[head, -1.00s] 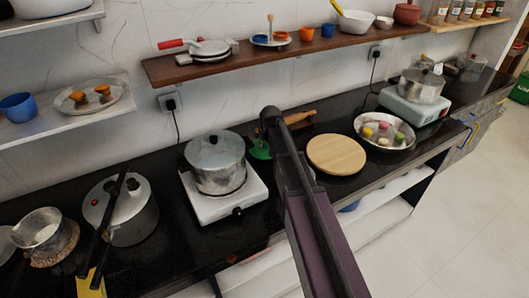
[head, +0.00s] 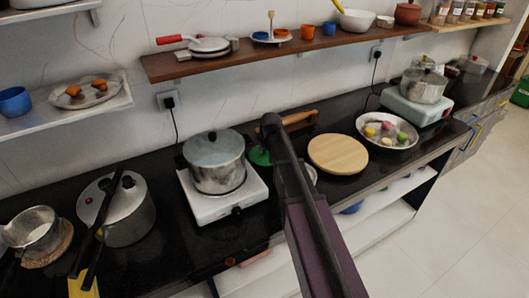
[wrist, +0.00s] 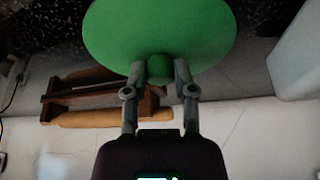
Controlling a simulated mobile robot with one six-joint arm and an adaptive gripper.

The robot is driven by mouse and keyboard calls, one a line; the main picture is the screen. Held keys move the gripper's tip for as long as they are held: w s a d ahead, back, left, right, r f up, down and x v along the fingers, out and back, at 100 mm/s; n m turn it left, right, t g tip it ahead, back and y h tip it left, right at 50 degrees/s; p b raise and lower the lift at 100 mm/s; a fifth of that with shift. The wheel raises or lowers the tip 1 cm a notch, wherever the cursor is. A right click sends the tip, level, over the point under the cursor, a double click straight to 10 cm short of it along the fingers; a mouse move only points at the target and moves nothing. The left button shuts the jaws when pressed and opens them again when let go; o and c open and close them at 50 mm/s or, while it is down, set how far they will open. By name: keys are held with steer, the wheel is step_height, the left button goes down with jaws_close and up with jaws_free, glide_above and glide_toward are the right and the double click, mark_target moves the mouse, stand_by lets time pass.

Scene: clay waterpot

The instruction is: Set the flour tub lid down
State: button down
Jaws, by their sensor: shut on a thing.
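My gripper (wrist: 161,70) is shut on the round knob (wrist: 158,68) of the green lid in the wrist view. The lid (wrist: 158,25) is a flat green disc beyond the fingertips. In the head view a part of the green lid (head: 259,156) shows just left of my arm, over the black counter and right of the hotplate with the pot. My arm hides the rest of it and the fingers there. I cannot tell whether the lid touches the counter. No tub can be made out clearly; a small pale rim (head: 312,173) shows right of my arm.
A steel pot (head: 215,162) stands on a white hotplate (head: 205,210) close left. A wooden rolling pin (head: 298,117) lies behind. A brown shelf (head: 215,66) hangs above.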

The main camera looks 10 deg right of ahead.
steer(key=shift+f, duration=0.15)
steer(key=shift+c, duration=2.2)
jaws_free()
steer(key=p+v, duration=1.1)
steer(key=v, duration=0.1)
steer(key=s+f+g, duration=0.1)
steer(key=s+g, duration=0.3)
steer(key=s, duration=1.9)
steer(key=shift+s+a+m+g, duration=0.25)
steer(key=shift+s+m+g, duration=0.05)
